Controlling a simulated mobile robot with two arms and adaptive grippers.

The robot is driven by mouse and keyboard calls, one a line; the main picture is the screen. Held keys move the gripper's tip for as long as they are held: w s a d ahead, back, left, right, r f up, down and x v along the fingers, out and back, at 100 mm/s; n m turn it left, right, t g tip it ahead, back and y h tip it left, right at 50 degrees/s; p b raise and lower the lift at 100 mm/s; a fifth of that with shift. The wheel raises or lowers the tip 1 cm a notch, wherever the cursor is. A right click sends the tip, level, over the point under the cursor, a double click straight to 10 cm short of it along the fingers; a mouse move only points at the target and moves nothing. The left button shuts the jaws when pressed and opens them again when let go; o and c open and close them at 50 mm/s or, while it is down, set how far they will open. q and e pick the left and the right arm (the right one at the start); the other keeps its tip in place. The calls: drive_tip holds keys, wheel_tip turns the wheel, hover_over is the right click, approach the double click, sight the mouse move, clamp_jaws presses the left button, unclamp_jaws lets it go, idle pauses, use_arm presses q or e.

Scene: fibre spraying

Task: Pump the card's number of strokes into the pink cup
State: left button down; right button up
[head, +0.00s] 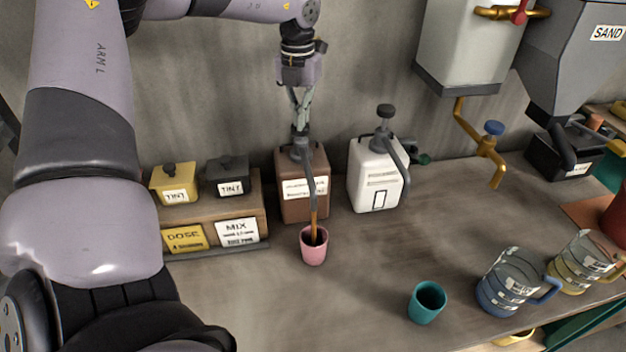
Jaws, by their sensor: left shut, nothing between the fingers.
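The pink cup (313,252) stands upright on the bench under the spout of the brown pump canister (292,206). A brown-orange stream runs from the spout into the cup. My left gripper (300,124) is shut and points down at the top of the brown canister's pump, with its fingertips at the pump head. The yellow DOSE card (184,238) stands on the front of the wooden stand at left; its small lower line is too small to read surely. A white MIX card (237,232) is beside it. My right gripper is not in view.
A white pump canister (376,178) stands right of the brown one. A teal cup (427,302) and two measuring jugs (507,284) are at front right. A blue-handled brass tap (490,142) hangs at right. Bench around the pink cup's front is clear.

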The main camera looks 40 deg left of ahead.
use_arm(q)
drive_tip(key=shift+f, duration=0.35)
drive_tip(key=shift+s, duration=0.1)
drive_tip(key=shift+r+p, duration=1.1)
drive_tip(key=shift+r, duration=1.45)
drive_tip(key=shift+f, duration=0.25)
